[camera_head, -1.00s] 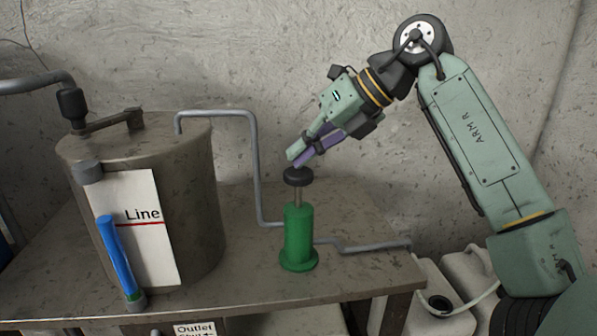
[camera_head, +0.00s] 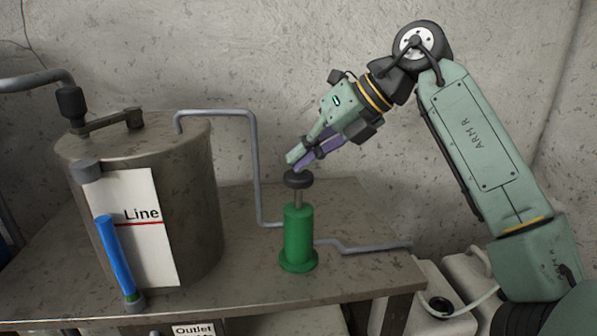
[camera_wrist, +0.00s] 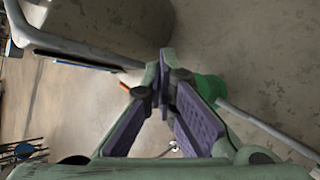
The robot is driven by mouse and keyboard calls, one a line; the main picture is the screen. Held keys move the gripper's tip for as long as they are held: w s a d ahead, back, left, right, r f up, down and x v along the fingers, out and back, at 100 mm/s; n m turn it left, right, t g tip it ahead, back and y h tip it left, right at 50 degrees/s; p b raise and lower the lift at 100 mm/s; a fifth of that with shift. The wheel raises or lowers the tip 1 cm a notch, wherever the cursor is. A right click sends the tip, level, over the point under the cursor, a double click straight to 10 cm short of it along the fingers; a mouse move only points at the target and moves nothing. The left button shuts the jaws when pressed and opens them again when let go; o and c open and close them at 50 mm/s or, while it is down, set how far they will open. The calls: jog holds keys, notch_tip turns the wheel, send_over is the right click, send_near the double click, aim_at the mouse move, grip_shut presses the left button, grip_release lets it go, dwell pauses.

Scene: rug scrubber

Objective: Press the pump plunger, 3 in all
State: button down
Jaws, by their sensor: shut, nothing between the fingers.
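The pump is a green cylinder (camera_head: 299,236) on a round green base, standing upright on the table. A grey rod rises from its top to a black round plunger knob (camera_head: 299,180), with a short length of rod showing below the knob. My gripper (camera_head: 297,163) is shut and empty. It slants down from the upper right, its fingertips at the top of the knob, touching it or very nearly so. In the wrist view the closed fingertips (camera_wrist: 165,78) hide most of the knob, and part of the green pump (camera_wrist: 211,88) shows behind them.
A metal tank (camera_head: 195,215) with a "Line" label (camera_head: 143,235) and a blue tube (camera_head: 115,257) stands left of the pump. A thin grey pipe (camera_head: 252,165) runs from tank to pump and on rightward. White canisters (camera_head: 440,285) sit below the table's right edge.

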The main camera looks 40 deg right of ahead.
jog(key=shift+f+b, duration=0.95)
jog(key=shift+f, duration=0.55)
dwell(0.8)
dwell(0.4)
jog(key=shift+r+p, duration=1.95)
jog(key=shift+r, duration=0.4)
notch_tip(320, 180, up, 5)
jog(key=p, duration=0.4)
jog(key=shift+w, duration=0.15)
dwell(0.6)
